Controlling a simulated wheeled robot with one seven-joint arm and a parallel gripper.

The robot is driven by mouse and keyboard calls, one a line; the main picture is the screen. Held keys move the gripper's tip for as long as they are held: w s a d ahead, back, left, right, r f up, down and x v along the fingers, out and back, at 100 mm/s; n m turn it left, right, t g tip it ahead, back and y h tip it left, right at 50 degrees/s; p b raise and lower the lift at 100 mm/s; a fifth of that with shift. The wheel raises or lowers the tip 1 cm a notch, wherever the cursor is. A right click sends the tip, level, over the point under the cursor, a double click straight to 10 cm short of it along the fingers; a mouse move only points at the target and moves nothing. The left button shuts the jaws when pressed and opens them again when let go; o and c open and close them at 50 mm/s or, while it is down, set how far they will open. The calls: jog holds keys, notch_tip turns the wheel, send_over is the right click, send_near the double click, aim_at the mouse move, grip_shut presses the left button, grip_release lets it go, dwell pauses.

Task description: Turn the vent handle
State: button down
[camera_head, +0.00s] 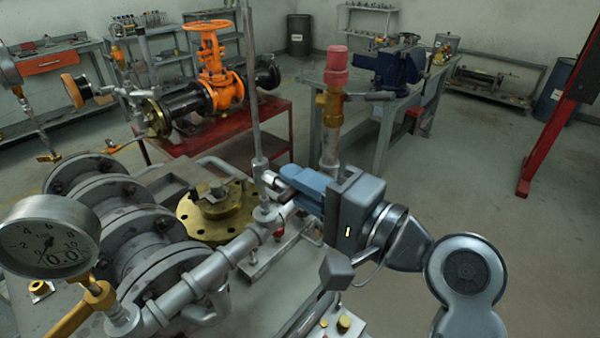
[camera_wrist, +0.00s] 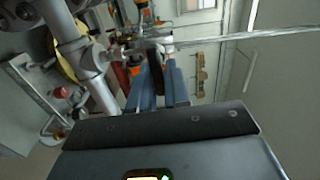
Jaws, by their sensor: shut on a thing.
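The vent handle (camera_wrist: 155,57) shows in the wrist view as a dark, narrow, rounded piece between my blue fingers, beside a small metal valve on the grey pipework. My gripper (camera_head: 286,179) reaches in from the right in the head view, at the fitting at the foot of the tall thin pipe. It also shows in the wrist view (camera_wrist: 157,75), shut on the handle. In the head view my fingers hide most of the handle, so I cannot tell its angle.
A pressure gauge (camera_head: 48,237) stands front left beside large grey flanges (camera_head: 110,215). The tall thin pipe (camera_head: 252,90) rises close to my gripper. A red-capped brass valve (camera_head: 335,80) stands behind it.

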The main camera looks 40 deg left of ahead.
jog(key=shift+w+d+m, duration=0.1)
jog(key=shift+m, duration=0.2)
jog(key=c, duration=1.2)
grip_release()
jog(key=d, duration=0.2)
jog(key=d+b, duration=0.1)
jog(key=d, duration=0.4)
jog(key=shift+s+d+b, duration=0.35)
jog(key=shift+b, duration=0.05)
